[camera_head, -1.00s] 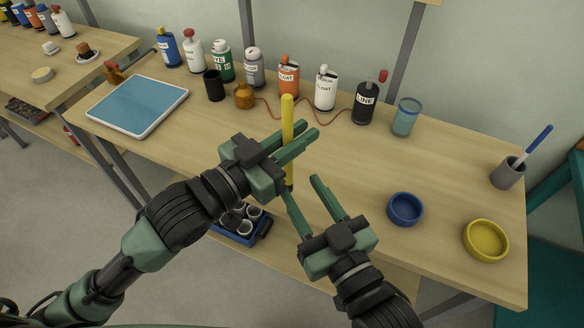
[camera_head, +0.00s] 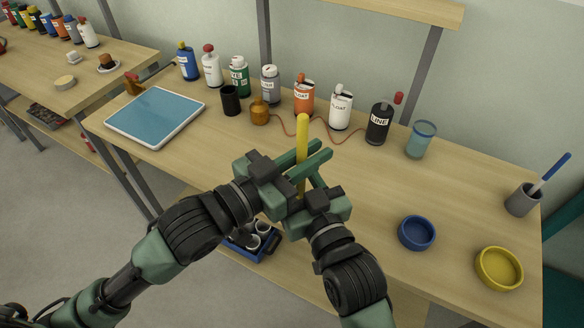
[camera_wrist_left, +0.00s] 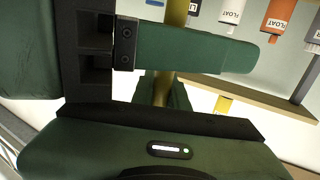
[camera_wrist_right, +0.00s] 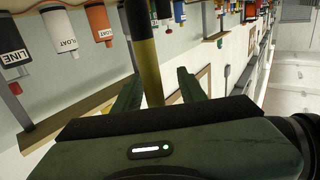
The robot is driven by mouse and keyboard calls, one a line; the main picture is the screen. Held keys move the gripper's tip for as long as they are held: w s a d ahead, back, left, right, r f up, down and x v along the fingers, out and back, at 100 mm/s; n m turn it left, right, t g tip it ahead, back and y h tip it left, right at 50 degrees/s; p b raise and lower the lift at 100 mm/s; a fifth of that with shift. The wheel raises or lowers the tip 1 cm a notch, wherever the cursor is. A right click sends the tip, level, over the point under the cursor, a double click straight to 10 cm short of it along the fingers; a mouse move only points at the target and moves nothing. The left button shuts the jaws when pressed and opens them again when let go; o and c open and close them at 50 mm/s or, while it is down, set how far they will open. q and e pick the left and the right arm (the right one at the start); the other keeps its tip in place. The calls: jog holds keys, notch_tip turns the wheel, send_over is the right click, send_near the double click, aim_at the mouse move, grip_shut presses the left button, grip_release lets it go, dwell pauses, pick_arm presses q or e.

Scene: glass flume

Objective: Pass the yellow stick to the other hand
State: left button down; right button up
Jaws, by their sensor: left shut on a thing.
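The yellow stick (camera_head: 302,135) stands upright over the workbench, its upper part clear above the fingers. My left gripper (camera_head: 316,156) is shut on it around the middle. My right gripper (camera_head: 311,180) is just below and in front of the left one. In the right wrist view the right fingers (camera_wrist_right: 158,92) are apart, with the stick (camera_wrist_right: 151,75) between them. In the left wrist view a green left finger (camera_wrist_left: 195,47) crosses the stick (camera_wrist_left: 176,15). The stick's lower end is hidden behind the right gripper in the head view.
The bench (camera_head: 375,185) holds a row of bottles at the back, including a black one (camera_head: 380,124). A blue tray (camera_head: 156,117) lies at left. A blue bowl (camera_head: 416,233), yellow bowl (camera_head: 499,268) and grey cup (camera_head: 522,200) are at right.

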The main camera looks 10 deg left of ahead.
grip_shut()
pick_arm(q)
jog(key=c, duration=1.3)
grip_release()
